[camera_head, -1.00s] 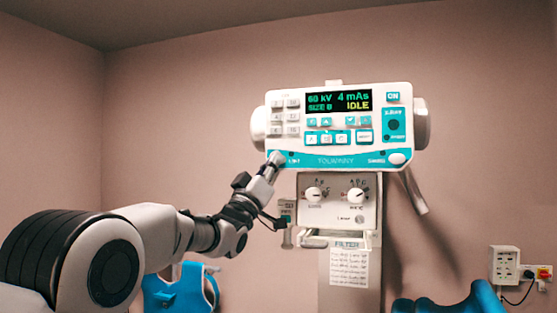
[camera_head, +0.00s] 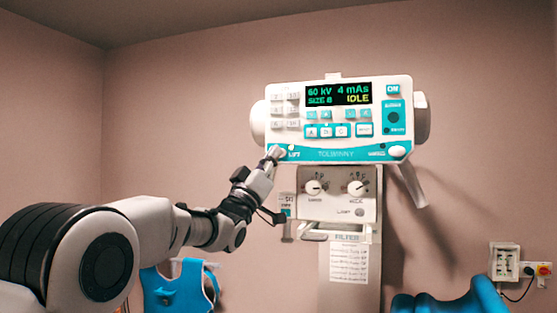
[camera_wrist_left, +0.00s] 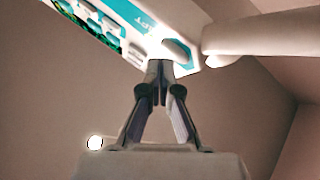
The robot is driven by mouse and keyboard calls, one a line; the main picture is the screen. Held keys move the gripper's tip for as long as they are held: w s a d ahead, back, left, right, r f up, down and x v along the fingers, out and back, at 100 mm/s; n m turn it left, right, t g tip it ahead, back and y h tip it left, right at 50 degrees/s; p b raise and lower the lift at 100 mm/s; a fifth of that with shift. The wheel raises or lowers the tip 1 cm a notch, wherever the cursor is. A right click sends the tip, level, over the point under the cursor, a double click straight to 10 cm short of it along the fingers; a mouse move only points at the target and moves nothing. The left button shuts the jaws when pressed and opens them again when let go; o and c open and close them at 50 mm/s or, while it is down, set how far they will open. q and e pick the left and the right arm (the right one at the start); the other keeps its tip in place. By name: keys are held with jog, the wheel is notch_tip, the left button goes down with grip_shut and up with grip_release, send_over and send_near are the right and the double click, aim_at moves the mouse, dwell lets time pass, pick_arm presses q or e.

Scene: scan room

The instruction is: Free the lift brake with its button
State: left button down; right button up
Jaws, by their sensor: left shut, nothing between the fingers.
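The white and teal control panel (camera_head: 340,142) hangs on the tube head, with its display (camera_head: 338,94) reading 60 kV, 4 mAs, SIZE 0 or 8 and IDLE. The white oval lift button (camera_head: 277,151) is at its lower left, partly hidden by my left gripper (camera_head: 271,158). In the wrist view, the joined fingertips (camera_wrist_left: 160,66) reach the panel edge beside the oval button (camera_wrist_left: 177,50); firm contact is hard to tell.
A second oval button (camera_head: 397,151) is at the panel's lower right. Below are a box with two knobs (camera_head: 336,200) and a paper list (camera_head: 349,264). A handle (camera_head: 412,186) slants down at the right. Blue items and a wall socket (camera_head: 504,262) stand lower down.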

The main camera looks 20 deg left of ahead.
pick_arm(q)
jog(key=shift+s, duration=0.3)
jog(key=s+b, duration=0.5)
jog(key=shift+a, duration=0.1)
dwell(0.4)
jog(key=shift+w+f, duration=0.1)
dwell(0.3)
